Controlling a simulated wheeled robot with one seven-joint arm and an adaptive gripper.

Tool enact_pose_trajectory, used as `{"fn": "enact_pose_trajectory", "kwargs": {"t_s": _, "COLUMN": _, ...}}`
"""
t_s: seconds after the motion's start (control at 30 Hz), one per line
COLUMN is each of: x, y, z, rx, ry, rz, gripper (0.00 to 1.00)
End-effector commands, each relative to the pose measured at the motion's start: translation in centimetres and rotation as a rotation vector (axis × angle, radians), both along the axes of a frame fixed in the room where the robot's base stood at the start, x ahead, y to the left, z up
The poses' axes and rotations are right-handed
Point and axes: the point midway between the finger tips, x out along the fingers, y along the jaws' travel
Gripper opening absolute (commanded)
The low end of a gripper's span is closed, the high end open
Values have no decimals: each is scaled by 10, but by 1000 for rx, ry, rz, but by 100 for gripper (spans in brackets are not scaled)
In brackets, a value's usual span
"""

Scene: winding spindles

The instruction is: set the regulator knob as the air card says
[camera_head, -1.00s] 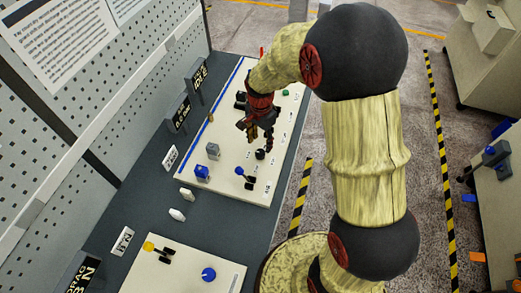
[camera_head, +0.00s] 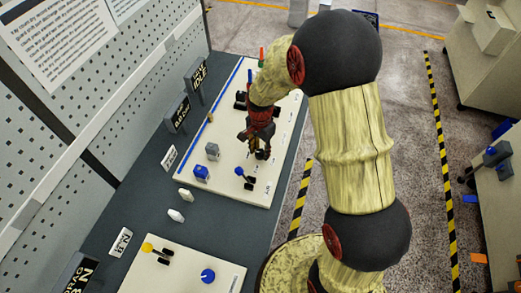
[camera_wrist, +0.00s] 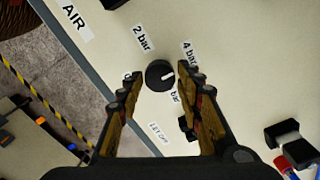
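The regulator knob (camera_wrist: 160,75) is round and black with a white pointer line. In the wrist view the line points right and slightly up, toward the gap between the "4 bar" label (camera_wrist: 189,52) and a partly hidden "bar" label (camera_wrist: 175,97). A "2 bar" label (camera_wrist: 141,38) is up and left of the knob. My gripper (camera_wrist: 158,82) is open, with one finger on each side of the knob; contact cannot be told. In the head view my gripper (camera_head: 256,152) covers the knob. A dark card (camera_head: 178,113), perhaps the air card, stands behind the panel; its figure is unclear.
An "AIR" label (camera_wrist: 77,17) and a "LET OFF" label (camera_wrist: 158,133) lie on the panel. A perforated wall rises at the left.

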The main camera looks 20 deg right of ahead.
Motion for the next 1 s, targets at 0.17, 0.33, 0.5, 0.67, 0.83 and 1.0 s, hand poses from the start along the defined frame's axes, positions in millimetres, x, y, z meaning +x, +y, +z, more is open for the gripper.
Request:
{"fn": "enact_pose_trajectory", "kwargs": {"t_s": 0.17, "x": 0, "y": 0, "z": 0, "rx": 0, "ry": 0, "rz": 0, "gripper": 24}}
{"fn": "enact_pose_trajectory", "kwargs": {"t_s": 0.33, "x": 0, "y": 0, "z": 0, "rx": 0, "ry": 0, "rz": 0, "gripper": 14}}
{"fn": "enact_pose_trajectory", "kwargs": {"t_s": 0.5, "x": 0, "y": 0, "z": 0, "rx": 0, "ry": 0, "rz": 0, "gripper": 5}}
{"fn": "enact_pose_trajectory", "kwargs": {"t_s": 0.67, "x": 0, "y": 0, "z": 0, "rx": 0, "ry": 0, "rz": 5, "gripper": 4}}
{"fn": "enact_pose_trajectory", "kwargs": {"t_s": 0.83, "x": 0, "y": 0, "z": 0, "rx": 0, "ry": 0, "rz": 42, "gripper": 4}}
{"fn": "enact_pose_trajectory", "kwargs": {"t_s": 1.0, "x": 0, "y": 0, "z": 1, "rx": 0, "ry": 0, "rz": 132, "gripper": 4}}
